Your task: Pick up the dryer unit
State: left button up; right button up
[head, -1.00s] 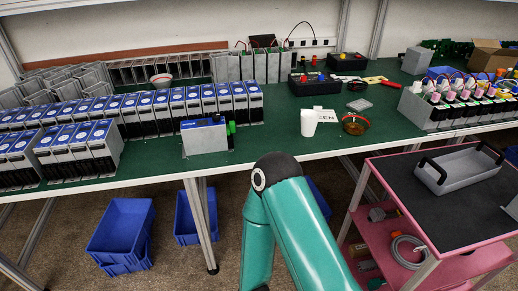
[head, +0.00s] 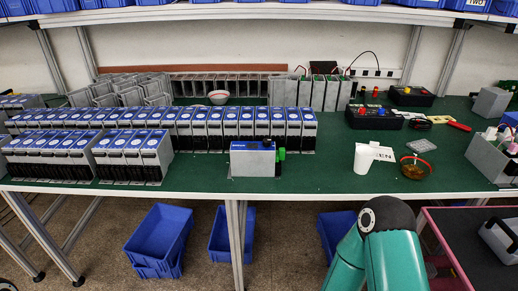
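I cannot tell for certain which thing is the dryer unit. A white rounded, upright object (head: 363,159) with a lettered white part at its side stands near the front edge of the green bench, right of the middle. A grey box with a blue top and a green connector (head: 253,160) stands alone to its left. One of my teal arms rises from the bottom right of the head view, below the bench edge. It touches nothing on the bench. Neither of my grippers shows in the head view.
Rows of grey-and-blue units (head: 88,158) fill the bench's left side. A brown bowl (head: 415,168) sits right of the white object. Black-and-red devices (head: 374,117) stand behind. A pink-edged cart (head: 447,254) is at lower right, blue bins (head: 158,235) below. Bare bench (head: 322,172) lies between box and white object.

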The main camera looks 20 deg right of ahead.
aim_at(248, 159)
jog(key=z, duration=0.2)
jog(key=i, duration=1.05)
jog(key=z, duration=0.35)
